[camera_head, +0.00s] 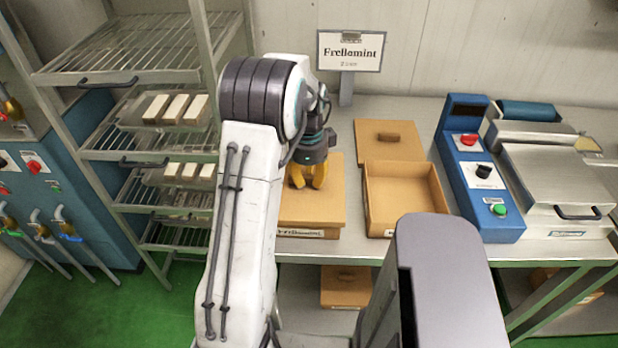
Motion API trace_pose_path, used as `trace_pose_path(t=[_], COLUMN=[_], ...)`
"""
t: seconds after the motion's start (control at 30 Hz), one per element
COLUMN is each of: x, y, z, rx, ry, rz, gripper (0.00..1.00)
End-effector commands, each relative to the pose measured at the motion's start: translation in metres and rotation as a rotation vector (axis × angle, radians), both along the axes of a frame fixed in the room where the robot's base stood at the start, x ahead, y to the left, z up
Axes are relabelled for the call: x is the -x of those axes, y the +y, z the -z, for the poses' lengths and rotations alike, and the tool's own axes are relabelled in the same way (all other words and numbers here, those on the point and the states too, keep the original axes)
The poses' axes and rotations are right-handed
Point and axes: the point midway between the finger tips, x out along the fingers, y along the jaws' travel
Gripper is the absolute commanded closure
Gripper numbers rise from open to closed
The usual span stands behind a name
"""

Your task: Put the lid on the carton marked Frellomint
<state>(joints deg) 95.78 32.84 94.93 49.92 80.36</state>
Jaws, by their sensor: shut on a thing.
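The carton marked Frellomint (302,233) stands on the bench, its label on the front face and partly hidden by my arm. A tan lid (325,203) covers its top. My gripper (308,182), with yellow fingers, is shut on the lid near its middle; the fingers hide the lid's knob. The lid looks level and lined up with the carton. I cannot tell whether it rests fully on the rim or is slightly above it.
An open, empty carton (404,189) stands to the right, its label partly hidden. A second lid with a knob (389,137) lies behind it. A Frellomint sign (350,50) stands at the back. A blue control box (484,172) and steel machine (560,180) are right; a wire rack (130,48) is left.

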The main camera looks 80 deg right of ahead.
Motion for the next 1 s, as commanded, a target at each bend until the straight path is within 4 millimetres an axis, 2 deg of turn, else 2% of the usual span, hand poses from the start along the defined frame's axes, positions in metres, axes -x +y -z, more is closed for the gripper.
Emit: trace_pose_path(t=[1.0], x=[0.0001], y=[0.0001], z=[0.0074], rx=[0.000], ry=[0.000], rz=[0.000], gripper=[1.00])
